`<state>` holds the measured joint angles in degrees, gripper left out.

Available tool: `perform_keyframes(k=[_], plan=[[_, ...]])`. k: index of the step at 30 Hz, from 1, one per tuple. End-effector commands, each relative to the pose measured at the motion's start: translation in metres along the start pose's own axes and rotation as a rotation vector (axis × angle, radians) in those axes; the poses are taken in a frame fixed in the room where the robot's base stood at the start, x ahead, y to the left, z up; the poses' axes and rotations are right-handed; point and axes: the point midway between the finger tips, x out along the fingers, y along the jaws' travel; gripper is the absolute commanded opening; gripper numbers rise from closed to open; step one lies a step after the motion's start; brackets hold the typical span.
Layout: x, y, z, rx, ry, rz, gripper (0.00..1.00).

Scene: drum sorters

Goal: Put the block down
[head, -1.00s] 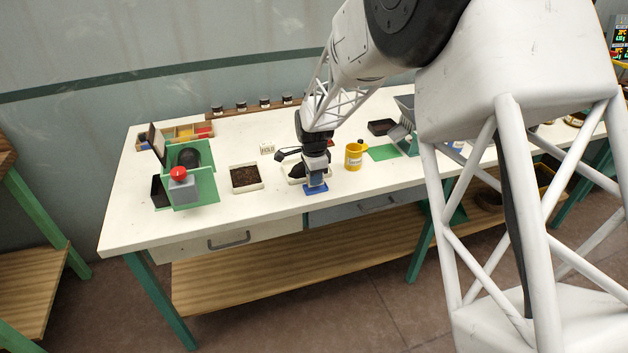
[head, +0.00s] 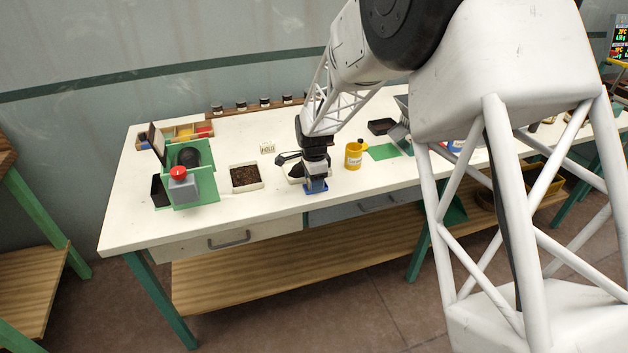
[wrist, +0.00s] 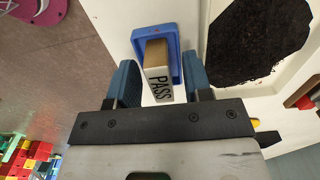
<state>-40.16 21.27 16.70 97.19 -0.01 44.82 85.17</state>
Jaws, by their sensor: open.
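My gripper (wrist: 158,66) is open, with one blue finger on each side of the block. In the head view my gripper (head: 316,184) is low over the blue tray (head: 309,192) at the table's front edge, and the block cannot be made out there.
A white-rimmed tray of dark material (wrist: 212,75) lies right beside the blue tray. In the head view a brown-filled tray (head: 261,187) stands to the left and a yellow mug (head: 354,155) to the right. A green stand with a red knob (head: 178,172) is farther left.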

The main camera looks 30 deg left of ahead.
Motion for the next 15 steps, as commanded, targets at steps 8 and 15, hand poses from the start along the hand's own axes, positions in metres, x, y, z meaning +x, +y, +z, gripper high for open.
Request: perform_keyframes(k=[8, 15], plan=[[-0.006, 0.0, 0.0, 0.0, 0.0, 0.0, 0.46], [-0.029, 0.0, 0.0, 0.0, 0.0, -0.002, 0.46]])
